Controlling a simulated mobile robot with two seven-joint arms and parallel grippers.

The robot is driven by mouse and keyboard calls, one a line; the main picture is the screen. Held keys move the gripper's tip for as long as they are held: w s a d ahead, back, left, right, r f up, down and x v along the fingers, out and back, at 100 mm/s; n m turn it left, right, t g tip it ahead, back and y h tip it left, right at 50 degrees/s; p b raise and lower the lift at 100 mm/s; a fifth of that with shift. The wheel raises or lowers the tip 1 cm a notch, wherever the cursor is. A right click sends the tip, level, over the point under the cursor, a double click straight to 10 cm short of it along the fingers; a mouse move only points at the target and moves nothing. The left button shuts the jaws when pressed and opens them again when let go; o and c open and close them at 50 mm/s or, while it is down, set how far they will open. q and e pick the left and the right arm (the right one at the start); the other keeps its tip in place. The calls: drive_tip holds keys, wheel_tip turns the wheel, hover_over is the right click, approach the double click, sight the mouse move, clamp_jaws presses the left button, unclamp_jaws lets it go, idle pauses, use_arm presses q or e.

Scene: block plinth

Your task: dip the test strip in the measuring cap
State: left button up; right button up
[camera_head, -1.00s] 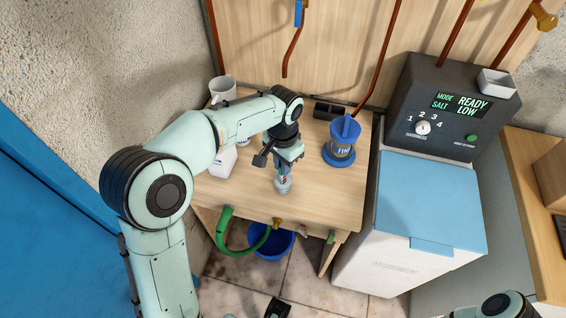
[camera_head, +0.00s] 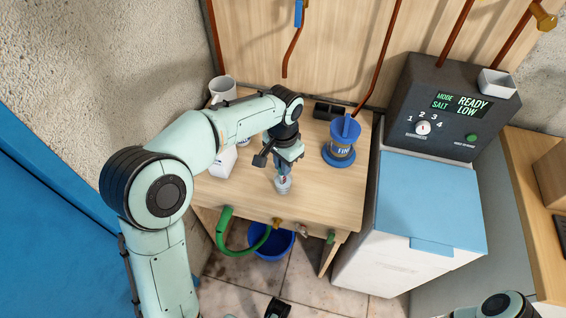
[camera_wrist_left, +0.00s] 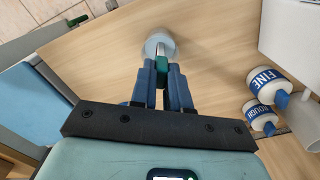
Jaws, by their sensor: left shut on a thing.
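My left gripper (camera_head: 284,167) is over the front middle of the wooden table. In the left wrist view its blue fingers (camera_wrist_left: 164,82) are shut on a small teal piece (camera_wrist_left: 161,64), which looks like the grip of the test strip. A small pale cup, the measuring cap (camera_wrist_left: 159,43), stands on the table just beyond the fingertips. The cap also shows under the gripper in the head view (camera_head: 283,186). The strip's lower end is at the cap's mouth; I cannot tell how deep it sits.
Bottles labelled FINE (camera_wrist_left: 268,83) and ROUGH (camera_wrist_left: 259,116) stand to one side. A white mug (camera_head: 222,88) and a blue FINE filter housing (camera_head: 342,140) are on the table (camera_head: 325,195). A white cabinet (camera_head: 385,245) stands right; a blue bucket (camera_head: 272,246) is below.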

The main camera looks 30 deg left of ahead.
use_arm(q)
wheel_tip(320, 180, up, 5)
drive_tip(key=p, duration=0.4)
drive_tip(key=shift+r, duration=0.15)
drive_tip(key=shift+r+p, duration=1.4)
drive_tip(key=shift+r, duration=0.6)
use_arm(e)
drive_tip(key=w+r, duration=0.3)
drive_tip(key=r, duration=0.4)
drive_tip(key=shift+w+r+t, duration=0.3)
drive_tip(key=shift+w+r, duration=0.1)
drive_tip(key=shift+s, duration=0.1)
